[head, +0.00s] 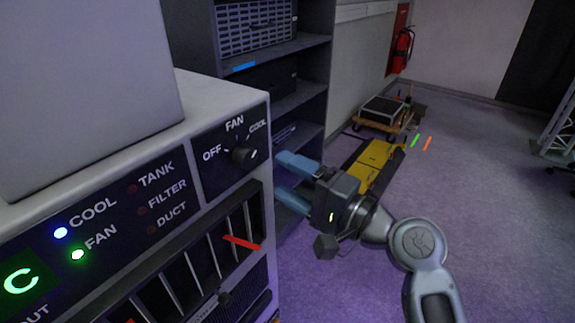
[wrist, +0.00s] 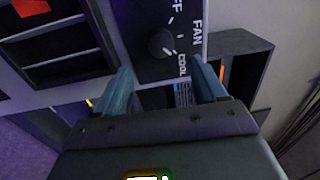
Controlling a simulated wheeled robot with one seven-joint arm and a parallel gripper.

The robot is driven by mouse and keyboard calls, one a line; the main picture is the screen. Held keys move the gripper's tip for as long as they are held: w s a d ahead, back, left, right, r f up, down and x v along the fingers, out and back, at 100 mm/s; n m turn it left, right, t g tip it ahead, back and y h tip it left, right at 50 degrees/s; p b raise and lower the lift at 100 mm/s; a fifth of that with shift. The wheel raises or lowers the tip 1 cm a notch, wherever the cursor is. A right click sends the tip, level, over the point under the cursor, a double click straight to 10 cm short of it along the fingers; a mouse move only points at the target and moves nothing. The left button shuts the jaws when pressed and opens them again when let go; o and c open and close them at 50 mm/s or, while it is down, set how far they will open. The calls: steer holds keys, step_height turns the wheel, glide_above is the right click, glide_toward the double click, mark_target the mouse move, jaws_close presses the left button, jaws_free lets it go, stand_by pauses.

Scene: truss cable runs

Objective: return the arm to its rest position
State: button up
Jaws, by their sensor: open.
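My gripper (head: 290,181) is at mid-picture in the head view, with its two blue fingers spread apart and nothing between them. It points left toward the front of a white cooling unit (head: 60,225), in front of the shelf. The unit's dark rotary knob (head: 244,156) sits on a panel marked OFF, FAN and COOL. In the wrist view the knob (wrist: 161,42) shows beyond the gap between the fingers (wrist: 163,80), and the fingers look clear of it. My arm reaches in from the lower right.
A dark shelf (head: 300,97) with crates stands behind the unit. A yellow case (head: 372,165) and a wheeled dolly (head: 386,121) are on the floor behind my arm. A red extinguisher (head: 402,50) hangs on the far wall. The floor at right is mostly open, with a truss (head: 560,125) at the edge.

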steer(key=shift+f, duration=0.1)
steer(key=s+d+f+t+h, duration=0.1)
steer(key=s+d+f+h, duration=0.4)
steer(key=s+d+f, duration=0.4)
steer(key=s+d+f+t+h, duration=0.1)
steer(key=s+d+f+h, duration=0.45)
steer(key=s+f, duration=0.35)
steer(key=s+d+r+n+h, duration=0.1)
steer(key=s+r+n, duration=0.1)
steer(key=s, duration=0.6)
steer(key=s+d+r+n+h, duration=0.1)
steer(key=s+d+r+n, duration=0.1)
steer(key=s, duration=0.6)
steer(key=s+d+r+n+t+h, duration=0.1)
steer(key=s+r+n+h, duration=0.1)
steer(key=s+r, duration=0.4)
steer(key=shift+s+d+n, duration=0.4)
steer(key=shift+s+n, duration=0.5)
steer(key=shift+s, duration=0.05)
